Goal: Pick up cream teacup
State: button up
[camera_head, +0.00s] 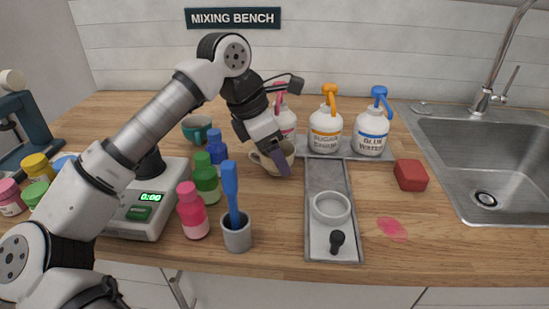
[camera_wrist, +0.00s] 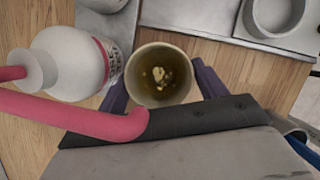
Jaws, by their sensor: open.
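The cream teacup (camera_head: 265,166) stands on the wooden bench in front of the pump bottles, with its handle to the left in the head view. In the wrist view the cup (camera_wrist: 160,62) is seen from above, with brownish liquid and pale bits inside. My gripper (camera_head: 279,162) is down at the cup, its jaws open. In the wrist view the purple fingers of my gripper (camera_wrist: 162,88) lie on either side of the cup. I cannot tell whether they touch it. The lower part of the cup is partly hidden by a finger in the head view.
A white pump bottle with a pink spout (camera_wrist: 72,62) stands close beside the cup. Green (camera_head: 206,180) and pink (camera_head: 192,212) bottles are left. A grey metal tray (camera_head: 328,180) lies right.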

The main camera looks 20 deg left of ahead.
jog(key=shift+f, duration=0.2)
jog(key=shift+c, duration=0.3)
jog(key=c, duration=0.8)
jog(key=shift+o, duration=0.2)
jog(key=shift+r, duration=0.25)
jog(key=shift+w+r, duration=0.1)
jog(key=shift+r, duration=0.3)
jog(key=s, duration=0.2)
jog(key=s+d+b, duration=0.1)
jog(key=s, duration=0.2)
jog(key=s+d, duration=0.1)
jog(key=s, duration=0.1)
jog(key=shift+s+d+b, duration=0.1)
jog(key=shift+s+b, duration=0.05)
jog(key=shift+b, duration=0.2)
jog(key=shift+s+r, duration=0.15)
jog(key=shift+s, duration=0.15)
notch_tip(320, 180, up, 13)
jog(key=shift+r+p, duration=0.2)
jog(key=shift+p, duration=0.25)
